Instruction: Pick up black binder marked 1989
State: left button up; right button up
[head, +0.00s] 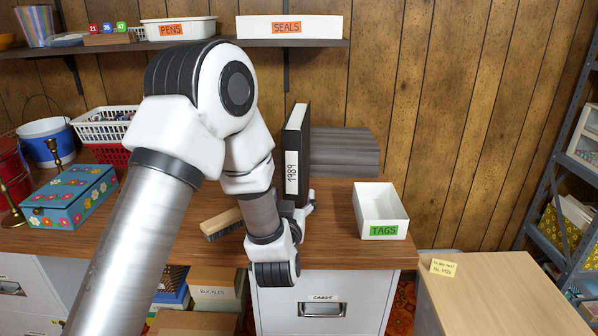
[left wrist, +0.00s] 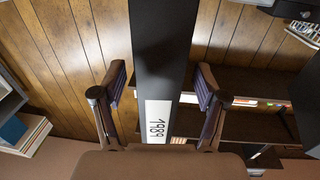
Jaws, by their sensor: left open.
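The black binder marked 1989 (head: 297,142) stands upright on the wooden desk (head: 345,232) in the head view, its white label facing me. My left gripper (head: 297,207) is at the low part of the binder's spine, partly hidden by my own arm. In the left wrist view the binder (left wrist: 160,60) runs between the two fingers of my open left gripper (left wrist: 160,88). A finger is on each side of the spine, with a visible gap at each. My right gripper is not in view.
A white TAGS tray (head: 381,212) stands right of the binder. A grey stack (head: 345,152) lies behind it. A brush (head: 221,222) lies left of my gripper. A flowered box (head: 70,197) is at the left. A shelf with a SEALS box (head: 289,27) hangs above.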

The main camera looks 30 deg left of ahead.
pick_arm(q)
jog(key=x, duration=0.5)
jog(key=shift+w, duration=0.2)
grip_shut()
jog(key=shift+r, duration=0.1)
